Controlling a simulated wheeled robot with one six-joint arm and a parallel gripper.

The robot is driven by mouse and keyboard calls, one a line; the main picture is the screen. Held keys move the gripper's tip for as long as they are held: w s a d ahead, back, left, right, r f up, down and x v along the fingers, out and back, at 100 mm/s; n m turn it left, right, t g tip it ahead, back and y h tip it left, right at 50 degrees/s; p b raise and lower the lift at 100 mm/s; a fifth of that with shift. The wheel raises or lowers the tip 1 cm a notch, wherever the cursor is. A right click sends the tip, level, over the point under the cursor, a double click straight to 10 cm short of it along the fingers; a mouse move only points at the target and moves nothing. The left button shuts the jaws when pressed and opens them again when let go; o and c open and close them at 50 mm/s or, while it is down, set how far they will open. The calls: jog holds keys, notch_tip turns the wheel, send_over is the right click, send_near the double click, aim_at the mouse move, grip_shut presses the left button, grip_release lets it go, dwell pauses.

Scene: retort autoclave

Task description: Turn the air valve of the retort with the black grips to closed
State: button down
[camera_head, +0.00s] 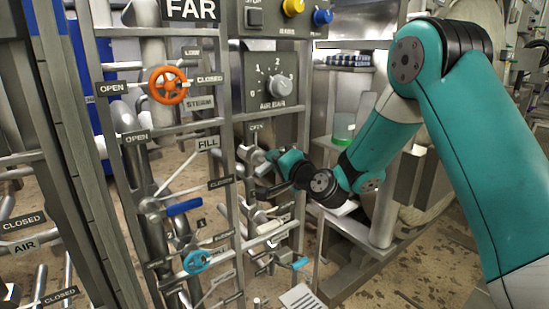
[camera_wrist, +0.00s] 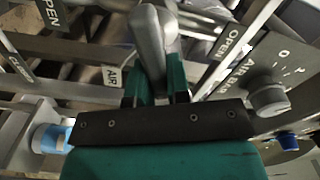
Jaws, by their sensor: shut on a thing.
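My gripper (camera_wrist: 156,82) is shut on a grey, round-ended valve lever (camera_wrist: 151,38) in the wrist view. A green finger lies on each side of the lever. An AIR label (camera_wrist: 112,77) is just left of it and an OPEN label (camera_wrist: 233,38) is to its right. In the head view my gripper (camera_head: 271,157) reaches left to the pipework below the AIR BAR panel (camera_head: 271,84). An OPEN label (camera_head: 256,127) is above it there. I cannot make out black on the held lever's grip.
An orange handwheel (camera_head: 168,85) is on the upper left and a light blue handwheel (camera_head: 197,261) is lower down. A blue-gripped lever (camera_head: 184,207) is left of my gripper. Grey frame posts and pipes crowd around it. A green-filled container (camera_head: 344,128) stands behind.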

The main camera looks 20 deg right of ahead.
jog(key=m, duration=0.2)
jog(key=m+p, duration=0.1)
jog(key=m, duration=0.1)
jog(key=shift+d+f+m, duration=0.1)
jog(key=shift+f+m, duration=0.25)
jog(key=shift+m, duration=0.05)
dwell(0.4)
jog(key=c, duration=1.1)
grip_release()
jog(key=shift+f, duration=0.1)
jog(key=shift+b+v, duration=8.45)
jog(key=shift+v, duration=0.25)
